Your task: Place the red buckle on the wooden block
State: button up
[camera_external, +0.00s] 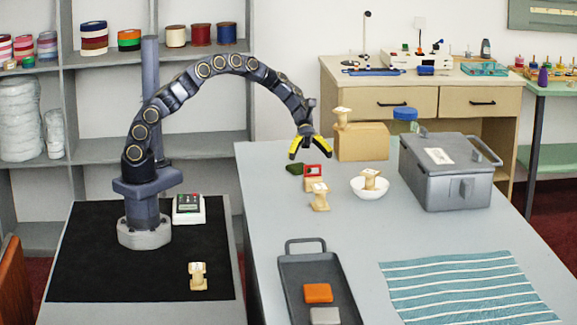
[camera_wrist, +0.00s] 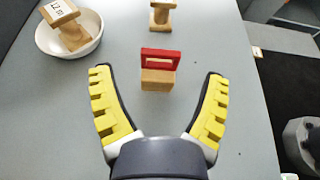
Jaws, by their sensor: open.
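The red buckle (camera_external: 312,169) is a small upright rectangular frame. It stands at the top of or against a small pale wooden piece (camera_external: 311,184); I cannot tell which. In the wrist view the buckle (camera_wrist: 160,54) and the wooden piece (camera_wrist: 157,80) lie ahead, between my finger lines. My gripper (camera_external: 311,153) is open and empty, pointing down just above the buckle. Its yellow fingers (camera_wrist: 158,75) are spread to either side, apparently not touching it. A larger wooden block (camera_external: 362,142) sits behind to the right, with a spool-shaped wooden piece (camera_external: 342,117) on its top left.
A white bowl (camera_external: 358,188) holds a labelled wooden piece. Another wooden piece (camera_external: 320,197) stands near the buckle, and a dark green item (camera_external: 295,169) lies to its left. A grey lidded box (camera_external: 440,175) is at right. A tray (camera_external: 290,283) and striped cloth (camera_external: 455,285) lie in front.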

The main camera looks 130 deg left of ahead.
jog(key=v, duration=0.6)
jog(key=shift+s+a+r, duration=0.1)
jog(key=shift+s+a, duration=0.15)
jog(key=shift+s, duration=0.05)
jog(key=w+d+r+m+g+h, duration=0.1)
jog(key=w+d+r+m+g, duration=0.25)
jog(key=d, duration=0.45)
jog(key=w+d+r+m+g, duration=0.2)
jog(key=d+r+m, duration=0.25)
jog(key=d, duration=0.45)
jog(key=s+d+r+m+g+y, duration=0.1)
jog(key=s+d+m+g, duration=0.1)
jog(key=d+m, duration=0.35)
jog(key=s+d+r+m+g+y, duration=0.1)
jog(key=d+r+m+g, duration=0.15)
jog(key=d, duration=0.55)
jog(key=s+d+m+y, duration=0.6)
jog(key=s+m, duration=0.3)
jog(key=s, duration=0.2)
jog(key=s+a+f+m+y, duration=0.1)
jog(key=s+f, duration=0.2)
jog(key=s, duration=0.2)
jog(key=s+a+f+m+g+y, duration=0.1)
jog(key=s+f, duration=0.2)
jog(key=s, duration=0.3)
jog(key=shift+a+y, duration=0.3)
